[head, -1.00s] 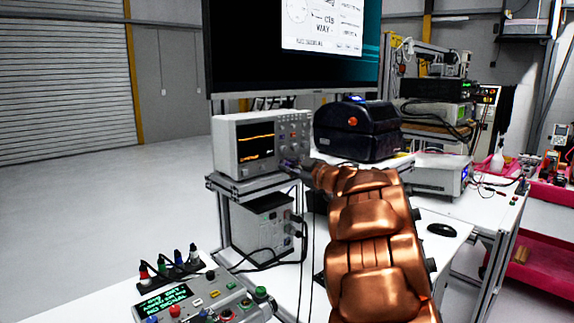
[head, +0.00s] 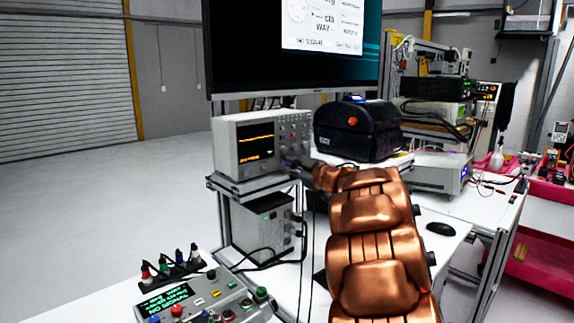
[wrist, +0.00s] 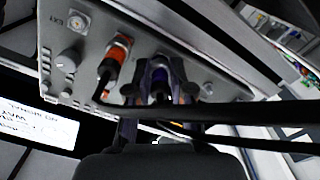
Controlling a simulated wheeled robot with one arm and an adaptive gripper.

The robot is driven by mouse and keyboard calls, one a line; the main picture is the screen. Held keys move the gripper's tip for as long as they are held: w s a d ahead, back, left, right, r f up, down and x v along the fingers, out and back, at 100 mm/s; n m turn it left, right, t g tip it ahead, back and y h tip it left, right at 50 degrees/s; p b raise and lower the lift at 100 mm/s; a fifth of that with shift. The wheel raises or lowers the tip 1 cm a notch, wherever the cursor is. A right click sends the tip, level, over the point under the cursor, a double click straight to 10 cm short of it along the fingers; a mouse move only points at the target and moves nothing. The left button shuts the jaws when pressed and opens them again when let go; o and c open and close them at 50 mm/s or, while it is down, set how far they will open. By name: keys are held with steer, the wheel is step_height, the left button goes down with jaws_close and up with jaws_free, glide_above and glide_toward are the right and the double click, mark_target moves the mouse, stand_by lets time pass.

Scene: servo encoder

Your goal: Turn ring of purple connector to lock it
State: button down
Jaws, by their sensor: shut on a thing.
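The purple connector (wrist: 158,80) is at the front panel of the grey oscilloscope (head: 237,141), seen between my fingers in the wrist view. My gripper (wrist: 160,94) is shut on it, with a finger on each side. In the head view my gripper (head: 290,163) is at the lower right of the oscilloscope's front, small and partly dark. The ring's turned position cannot be told. An orange connector (wrist: 112,62) with a black cable sits in the panel to the left of the purple one in the wrist view.
A free round socket (wrist: 78,21) is farther left on the panel. Black cables (wrist: 220,112) cross close to my gripper. A black printer (head: 357,130) stands right of the oscilloscope. A control box (head: 205,300) with capped connectors (head: 178,262) is at the front left.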

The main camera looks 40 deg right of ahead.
steer(key=shift+m+p, duration=2.8)
steer(key=shift+p, duration=3.65)
stand_by(1.6)
